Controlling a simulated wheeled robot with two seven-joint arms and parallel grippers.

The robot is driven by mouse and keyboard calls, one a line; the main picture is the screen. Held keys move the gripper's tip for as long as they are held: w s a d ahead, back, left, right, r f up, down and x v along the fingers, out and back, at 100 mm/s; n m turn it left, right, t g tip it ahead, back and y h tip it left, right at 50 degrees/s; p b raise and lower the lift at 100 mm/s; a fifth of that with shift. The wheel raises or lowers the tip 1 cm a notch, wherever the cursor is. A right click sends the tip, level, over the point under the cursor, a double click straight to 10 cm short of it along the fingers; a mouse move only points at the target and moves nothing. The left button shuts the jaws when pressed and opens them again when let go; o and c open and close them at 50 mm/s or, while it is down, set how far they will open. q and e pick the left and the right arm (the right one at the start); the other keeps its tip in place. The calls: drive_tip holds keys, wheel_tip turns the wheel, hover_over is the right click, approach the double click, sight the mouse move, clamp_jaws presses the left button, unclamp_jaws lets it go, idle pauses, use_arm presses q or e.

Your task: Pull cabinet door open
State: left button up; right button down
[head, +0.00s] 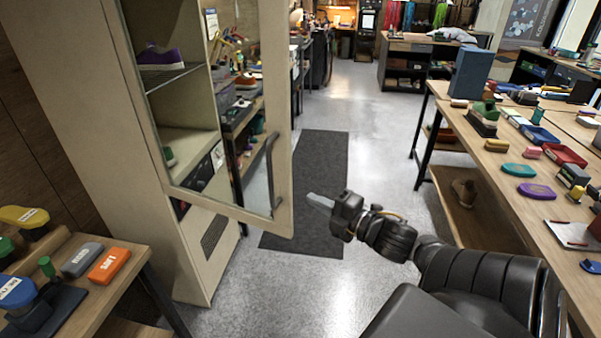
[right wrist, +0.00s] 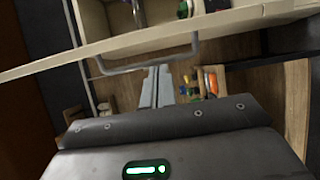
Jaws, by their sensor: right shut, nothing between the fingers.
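A tall beige cabinet (head: 85,100) stands at left in the head view. Its glass-paned door (head: 281,120) is swung out to the right of the cabinet body. A grey bar handle (head: 271,160) is on the door near its free edge. My right gripper (head: 318,200) is shut and empty, just right of the door's lower free corner. In the right wrist view its fingertips (right wrist: 158,72) point at the handle (right wrist: 125,68), which appears just beyond them. Contact cannot be told. My left gripper is not in view.
A purple shoe (head: 160,57) is on a cabinet shelf. A low table (head: 100,305) with brushes stands at front left. A wooden workbench (head: 490,175) with brushes and trays runs along the right. A dark mat (head: 318,165) covers the clear floor between.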

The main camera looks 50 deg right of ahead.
sight(287, 187)
drive_tip(key=w, duration=0.2)
drive_tip(key=w+p, duration=0.1)
drive_tip(key=w, duration=0.2)
drive_tip(key=w+a+p, duration=0.1)
drive_tip(key=w, duration=0.2)
drive_tip(key=shift+r, duration=0.1)
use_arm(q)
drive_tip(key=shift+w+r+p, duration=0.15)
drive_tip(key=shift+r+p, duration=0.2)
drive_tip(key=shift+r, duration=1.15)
use_arm(e)
drive_tip(key=shift+w, duration=0.65)
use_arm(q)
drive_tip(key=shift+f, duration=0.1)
